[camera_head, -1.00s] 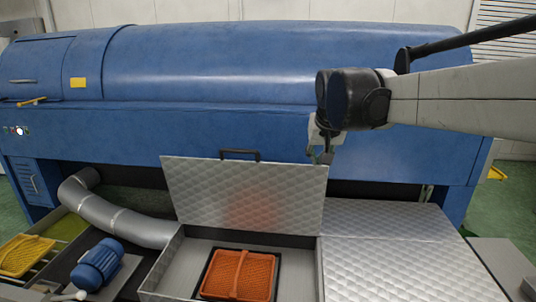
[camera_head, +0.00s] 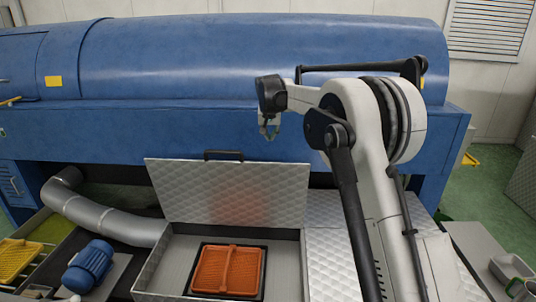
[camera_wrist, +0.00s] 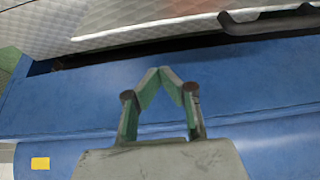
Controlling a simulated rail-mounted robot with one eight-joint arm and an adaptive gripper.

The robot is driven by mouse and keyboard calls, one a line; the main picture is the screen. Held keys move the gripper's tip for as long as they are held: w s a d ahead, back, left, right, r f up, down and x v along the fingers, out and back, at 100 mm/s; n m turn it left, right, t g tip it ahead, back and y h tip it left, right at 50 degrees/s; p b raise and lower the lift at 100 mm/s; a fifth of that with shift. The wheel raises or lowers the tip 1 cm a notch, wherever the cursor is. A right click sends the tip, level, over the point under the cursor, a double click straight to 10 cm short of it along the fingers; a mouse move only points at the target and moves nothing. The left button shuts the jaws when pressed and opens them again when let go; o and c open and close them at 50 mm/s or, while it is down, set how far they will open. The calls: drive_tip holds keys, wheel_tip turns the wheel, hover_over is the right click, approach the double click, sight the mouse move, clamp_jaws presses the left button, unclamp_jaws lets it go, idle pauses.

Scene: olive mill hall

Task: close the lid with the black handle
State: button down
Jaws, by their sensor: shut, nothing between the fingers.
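The lid (camera_head: 228,190) is a quilted metal panel standing open, nearly upright, at the back of an open metal box. Its black handle (camera_head: 223,154) runs along the top edge. In the wrist view the lid (camera_wrist: 130,22) lies along the top, with the handle (camera_wrist: 268,22) at upper right. My gripper (camera_head: 269,135) is shut and empty, above and right of the handle, in front of the blue machine. Its fingertips meet in the wrist view (camera_wrist: 165,72). It is apart from the lid and the handle.
An orange basket (camera_head: 228,270) sits inside the open box (camera_head: 180,262). Behind is a large blue machine (camera_head: 270,60). A silver pipe (camera_head: 95,212), a blue motor (camera_head: 88,266) and a yellow basket (camera_head: 18,258) are at left. A closed quilted panel (camera_head: 335,255) lies right of the box.

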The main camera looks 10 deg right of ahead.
drive_tip(key=w+f, duration=0.2)
drive_tip(key=w, duration=0.1)
drive_tip(key=p, duration=0.3)
hover_over(267, 169)
drive_tip(key=w, duration=0.1)
drive_tip(key=shift+w+d+f, duration=0.1)
drive_tip(key=shift+f, duration=2.3)
drive_tip(key=shift+d+f, duration=0.1)
drive_tip(key=shift+f, duration=2.35)
drive_tip(key=shift+b, duration=0.3)
